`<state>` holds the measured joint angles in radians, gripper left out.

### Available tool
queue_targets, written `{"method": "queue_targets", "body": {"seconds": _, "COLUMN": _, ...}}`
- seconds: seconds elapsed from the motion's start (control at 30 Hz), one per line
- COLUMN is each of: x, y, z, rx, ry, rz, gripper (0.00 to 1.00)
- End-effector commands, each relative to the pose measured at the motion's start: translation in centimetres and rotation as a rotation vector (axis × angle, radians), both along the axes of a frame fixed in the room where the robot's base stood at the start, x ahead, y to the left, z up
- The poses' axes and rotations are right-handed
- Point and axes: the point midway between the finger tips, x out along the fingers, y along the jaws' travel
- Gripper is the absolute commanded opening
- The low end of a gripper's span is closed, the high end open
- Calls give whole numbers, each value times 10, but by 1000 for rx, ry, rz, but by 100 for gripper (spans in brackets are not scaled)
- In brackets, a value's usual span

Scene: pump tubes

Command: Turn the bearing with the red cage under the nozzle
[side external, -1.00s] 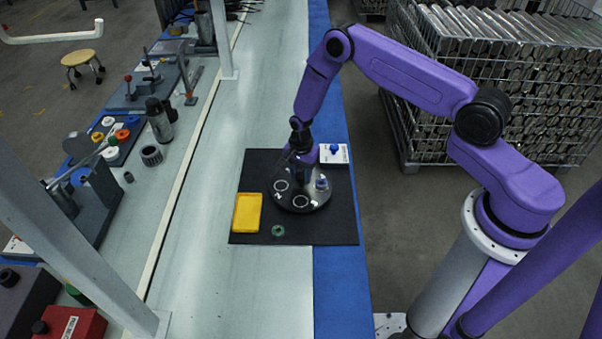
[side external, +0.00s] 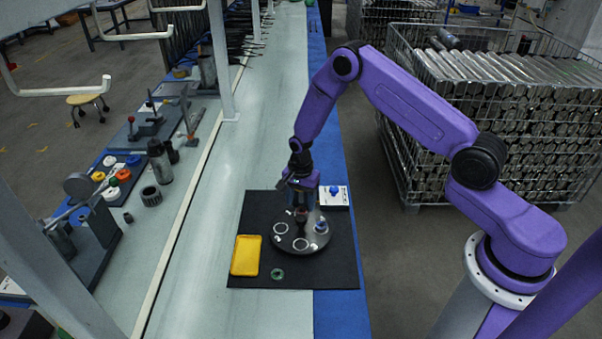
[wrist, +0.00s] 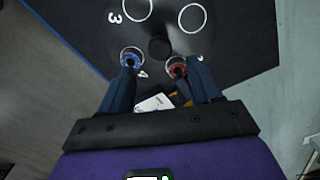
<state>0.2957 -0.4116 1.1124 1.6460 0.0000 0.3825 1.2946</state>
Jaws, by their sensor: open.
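A dark round turntable (side external: 290,247) with white circles and numbers lies on the black mat. The wrist view shows the red-caged bearing (wrist: 177,68) on the turntable near the right fingertip, and a blue-caged bearing (wrist: 130,59) near the left fingertip. A dark post (wrist: 159,48) stands at the turntable's middle. My gripper (wrist: 162,70) is open and empty, its fingers spread over the near side of the turntable. In the side view my gripper (side external: 300,204) is above the back of the turntable. I cannot pick out the nozzle with certainty.
A yellow tray (side external: 246,255) and a green ring (side external: 277,273) lie on the black mat (side external: 335,270) near the turntable. A white card with a blue knob (side external: 334,194) is behind right. The pale bench left of the mat is clear.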

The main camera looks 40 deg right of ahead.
Motion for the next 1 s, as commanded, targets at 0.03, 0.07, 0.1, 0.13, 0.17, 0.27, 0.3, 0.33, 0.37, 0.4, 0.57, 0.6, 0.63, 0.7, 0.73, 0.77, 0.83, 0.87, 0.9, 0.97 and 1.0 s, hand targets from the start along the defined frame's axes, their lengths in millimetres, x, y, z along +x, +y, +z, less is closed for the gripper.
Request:
{"method": "queue_targets", "body": {"seconds": 0.03, "x": 1, "y": 0, "z": 11, "rx": 0, "ry": -2, "rz": 0, "gripper": 63}}
{"method": "queue_targets", "body": {"seconds": 0.07, "x": 1, "y": 0, "z": 16, "rx": 0, "ry": -3, "rz": 0, "gripper": 63}}
{"method": "queue_targets", "body": {"seconds": 0.1, "x": 0, "y": 0, "z": 23, "rx": 0, "ry": -3, "rz": 0, "gripper": 63}}
{"method": "queue_targets", "body": {"seconds": 0.13, "x": 1, "y": 0, "z": 28, "rx": 0, "ry": -3, "rz": 0, "gripper": 63}}
{"method": "queue_targets", "body": {"seconds": 0.17, "x": 1, "y": 0, "z": 34, "rx": 0, "ry": -3, "rz": 0, "gripper": 63}}
{"method": "queue_targets", "body": {"seconds": 0.27, "x": 0, "y": 0, "z": 51, "rx": 0, "ry": -2, "rz": 0, "gripper": 63}}
{"method": "queue_targets", "body": {"seconds": 0.3, "x": 1, "y": 0, "z": 59, "rx": 1, "ry": -4, "rz": 0, "gripper": 63}}
{"method": "queue_targets", "body": {"seconds": 0.33, "x": 1, "y": 0, "z": 64, "rx": 0, "ry": -3, "rz": 0, "gripper": 63}}
{"method": "queue_targets", "body": {"seconds": 0.37, "x": 1, "y": 0, "z": 69, "rx": 0, "ry": -3, "rz": 0, "gripper": 63}}
{"method": "queue_targets", "body": {"seconds": 0.4, "x": 0, "y": 0, "z": 75, "rx": 0, "ry": -3, "rz": 0, "gripper": 63}}
{"method": "queue_targets", "body": {"seconds": 0.57, "x": 0, "y": 0, "z": 94, "rx": 0, "ry": -1, "rz": 0, "gripper": 63}}
{"method": "queue_targets", "body": {"seconds": 0.6, "x": 0, "y": 0, "z": 97, "rx": 0, "ry": -1, "rz": 0, "gripper": 63}}
{"method": "queue_targets", "body": {"seconds": 0.63, "x": 0, "y": 0, "z": 99, "rx": 0, "ry": -1, "rz": 0, "gripper": 63}}
{"method": "queue_targets", "body": {"seconds": 0.7, "x": 0, "y": 0, "z": 103, "rx": 0, "ry": -1, "rz": 0, "gripper": 63}}
{"method": "queue_targets", "body": {"seconds": 0.73, "x": 0, "y": 0, "z": 103, "rx": 0, "ry": 0, "rz": 0, "gripper": 63}}
{"method": "queue_targets", "body": {"seconds": 0.77, "x": 0, "y": 0, "z": 104, "rx": 0, "ry": 0, "rz": 0, "gripper": 63}}
{"method": "queue_targets", "body": {"seconds": 0.83, "x": 0, "y": 0, "z": 105, "rx": 0, "ry": 1, "rz": 0, "gripper": 63}}
{"method": "queue_targets", "body": {"seconds": 0.87, "x": 0, "y": 0, "z": 105, "rx": 0, "ry": 1, "rz": 0, "gripper": 63}}
{"method": "queue_targets", "body": {"seconds": 0.9, "x": 0, "y": 0, "z": 105, "rx": 0, "ry": 1, "rz": 0, "gripper": 63}}
{"method": "queue_targets", "body": {"seconds": 0.97, "x": 0, "y": 0, "z": 105, "rx": 0, "ry": 1, "rz": 0, "gripper": 63}}
{"method": "queue_targets", "body": {"seconds": 1.0, "x": 0, "y": 0, "z": 105, "rx": 0, "ry": 1, "rz": 0, "gripper": 63}}
